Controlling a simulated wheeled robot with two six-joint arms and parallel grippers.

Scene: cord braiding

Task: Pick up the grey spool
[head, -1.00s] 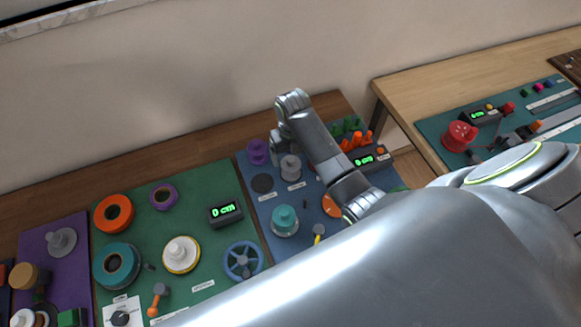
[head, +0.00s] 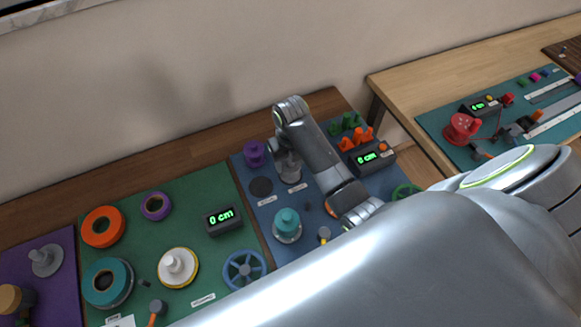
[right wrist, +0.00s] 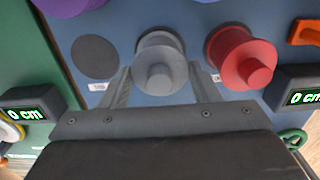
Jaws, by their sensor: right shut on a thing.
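The grey spool (head: 290,168) stands on the blue mat (head: 262,212) in the head view, partly covered by my right gripper (head: 285,160). In the right wrist view the grey spool (right wrist: 160,66) sits between the two fingers of my right gripper (right wrist: 160,85), one finger on each side. The right gripper is shut on it. The spool looks upright, and I cannot tell whether it is clear of the mat. My left gripper is not in view.
A red spool (right wrist: 240,58) stands close to the right of the grey one. A dark round spot (right wrist: 95,56) lies to its left. A purple spool (head: 254,153), a teal spool (head: 287,224) and a counter box (head: 370,158) are also on the blue mat.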

